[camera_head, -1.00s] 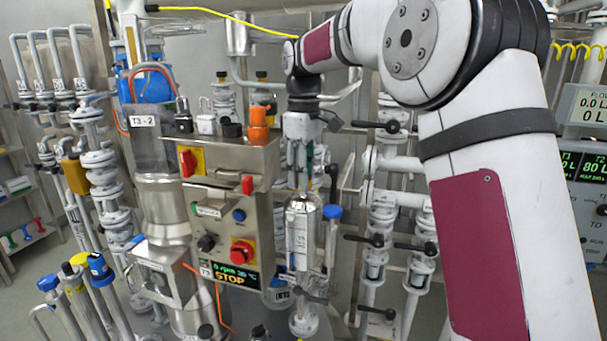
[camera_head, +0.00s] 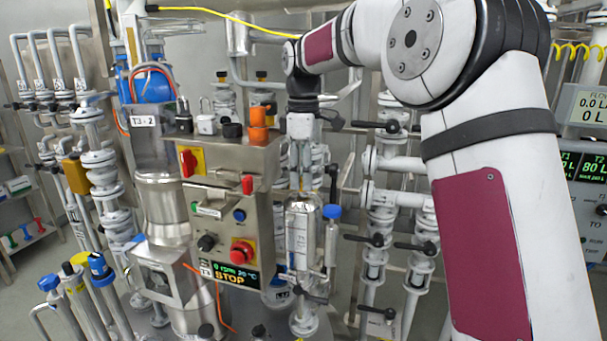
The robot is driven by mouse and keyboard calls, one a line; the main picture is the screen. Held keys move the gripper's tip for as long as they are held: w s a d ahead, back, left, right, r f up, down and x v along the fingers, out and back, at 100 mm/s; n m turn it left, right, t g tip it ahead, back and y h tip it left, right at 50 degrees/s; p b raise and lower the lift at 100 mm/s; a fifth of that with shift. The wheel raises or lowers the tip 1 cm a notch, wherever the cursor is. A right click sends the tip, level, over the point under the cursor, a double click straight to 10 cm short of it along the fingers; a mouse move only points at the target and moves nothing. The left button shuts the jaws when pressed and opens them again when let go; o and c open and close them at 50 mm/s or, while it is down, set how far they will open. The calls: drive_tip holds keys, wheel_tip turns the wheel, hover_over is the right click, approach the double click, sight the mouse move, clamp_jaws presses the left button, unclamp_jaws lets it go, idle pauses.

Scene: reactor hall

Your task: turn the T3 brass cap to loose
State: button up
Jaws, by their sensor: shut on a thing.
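My gripper (camera_head: 301,186) points straight down at the end of my arm, just right of the steel control box. It is shut at the top of the upright glass vessel (camera_head: 302,232). The brass cap itself is not distinguishable; the fingers hide the spot they grip. I cannot tell from this view how far the cap is turned.
A blue-topped valve (camera_head: 332,212) stands close to the right of the vessel. White pipes with black-handled valves (camera_head: 377,240) are farther right.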

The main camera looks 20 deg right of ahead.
drive_tip(key=o, duration=1.1)
drive_tip(key=shift+o, duration=0.2)
wheel_tip(320, 180, up, 12)
